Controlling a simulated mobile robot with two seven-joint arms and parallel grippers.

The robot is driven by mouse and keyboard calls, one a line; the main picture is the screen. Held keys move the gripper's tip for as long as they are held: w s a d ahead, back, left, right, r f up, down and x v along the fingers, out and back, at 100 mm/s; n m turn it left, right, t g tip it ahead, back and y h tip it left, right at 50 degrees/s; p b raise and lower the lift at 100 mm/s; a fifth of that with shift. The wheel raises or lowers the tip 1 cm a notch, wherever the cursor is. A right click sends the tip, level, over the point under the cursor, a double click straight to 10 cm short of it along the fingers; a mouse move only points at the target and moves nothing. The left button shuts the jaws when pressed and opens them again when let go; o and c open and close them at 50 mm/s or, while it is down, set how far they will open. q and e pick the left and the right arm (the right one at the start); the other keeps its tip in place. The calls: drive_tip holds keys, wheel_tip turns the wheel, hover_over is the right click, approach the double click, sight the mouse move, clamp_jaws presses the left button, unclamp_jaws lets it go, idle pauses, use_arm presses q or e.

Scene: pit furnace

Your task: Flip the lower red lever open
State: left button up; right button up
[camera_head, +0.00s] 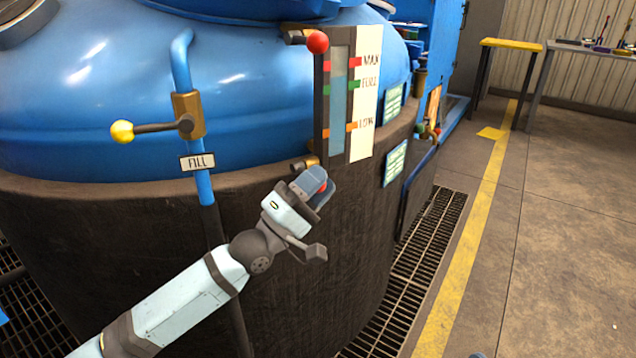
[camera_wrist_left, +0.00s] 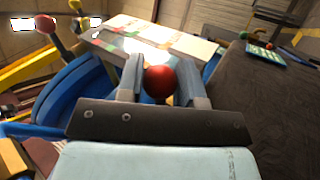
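A vertical level gauge (camera_head: 338,95) with MAX, FULL and LOW marks is on the side of the blue tank. The lower red lever's ball (camera_head: 322,187) is at the gauge's foot, largely hidden by my left gripper (camera_head: 318,188). In the left wrist view the red ball (camera_wrist_left: 160,82) sits between my left gripper's two fingers (camera_wrist_left: 162,85), filling the gap, seemingly touching both. The lower lever's arm is hidden. My right gripper is not in view.
A yellow-knobbed lever (camera_head: 123,132) on the blue FILL pipe (camera_head: 203,185) stands left of the gauge. The dark tank base (camera_head: 350,240) is close beside my left arm. Green-white plates (camera_head: 395,162) are to the right. The floor (camera_head: 560,230) at right is open.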

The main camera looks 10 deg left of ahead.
use_arm(q)
drive_tip(key=shift+o, duration=0.4)
drive_tip(key=shift+w, duration=0.1)
drive_tip(key=shift+s+a+f, duration=0.15)
drive_tip(key=shift+s+f, duration=0.05)
drive_tip(key=p+v, duration=0.3)
drive_tip(key=v, duration=1)
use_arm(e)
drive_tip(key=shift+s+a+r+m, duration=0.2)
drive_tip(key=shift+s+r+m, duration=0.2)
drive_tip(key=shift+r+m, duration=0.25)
use_arm(q)
drive_tip(key=shift+f, duration=0.1)
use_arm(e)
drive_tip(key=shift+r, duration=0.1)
